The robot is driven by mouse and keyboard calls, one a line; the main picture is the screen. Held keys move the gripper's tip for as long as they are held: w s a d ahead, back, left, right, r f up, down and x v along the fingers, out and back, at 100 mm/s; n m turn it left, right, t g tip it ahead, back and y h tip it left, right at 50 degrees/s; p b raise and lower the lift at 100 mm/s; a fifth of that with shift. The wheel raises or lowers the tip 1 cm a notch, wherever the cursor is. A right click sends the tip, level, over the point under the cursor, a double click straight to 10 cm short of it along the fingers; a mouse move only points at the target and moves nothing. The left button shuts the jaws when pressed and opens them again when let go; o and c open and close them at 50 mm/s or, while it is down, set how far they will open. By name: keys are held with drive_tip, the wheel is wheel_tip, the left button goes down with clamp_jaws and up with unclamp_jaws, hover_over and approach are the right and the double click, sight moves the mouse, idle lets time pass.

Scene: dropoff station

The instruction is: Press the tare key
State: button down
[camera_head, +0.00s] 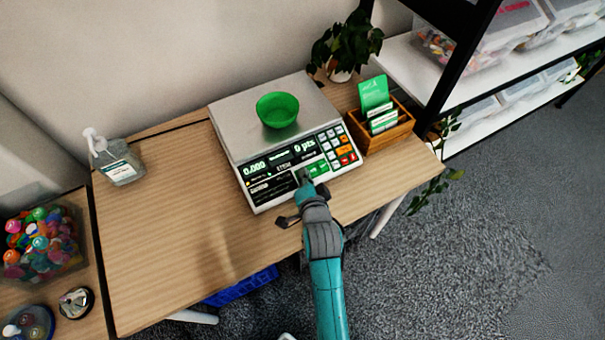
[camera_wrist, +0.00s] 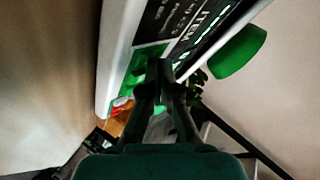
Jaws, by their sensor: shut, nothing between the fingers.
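The scale (camera_head: 262,178) stands on the wooden table with its key panel facing the front edge. Its display reads 0.000 and 0 pts. A green bowl (camera_head: 277,109) sits on the metal plate. Green keys (camera_head: 318,168) lie right of the dark label panel; I cannot read which one is tare. My gripper (camera_head: 305,177) is shut and empty, its tip at the left end of the green keys. In the wrist view the closed fingertips (camera_wrist: 160,68) overlap the green key area (camera_wrist: 142,64) of the panel. Whether they touch a key is hidden.
A wooden card box (camera_head: 381,131) stands right of the scale, with a plant (camera_head: 345,45) behind it. A pump bottle (camera_head: 118,165) stands at the left. Shelves (camera_head: 480,90) rise at the right.

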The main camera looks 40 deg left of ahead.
drive_tip(key=shift+r, duration=0.1)
drive_tip(key=shift+s+d+r, duration=0.1)
drive_tip(key=shift+d+r, duration=0.2)
drive_tip(key=shift+r, duration=0.3)
drive_tip(key=shift+r, duration=0.1)
drive_tip(key=r, duration=0.1)
drive_tip(key=d+r, duration=0.1)
drive_tip(key=r, duration=0.1)
drive_tip(key=d+r, duration=0.1)
drive_tip(key=shift+s+r, duration=0.2)
drive_tip(key=shift+s, duration=0.2)
idle(0.9)
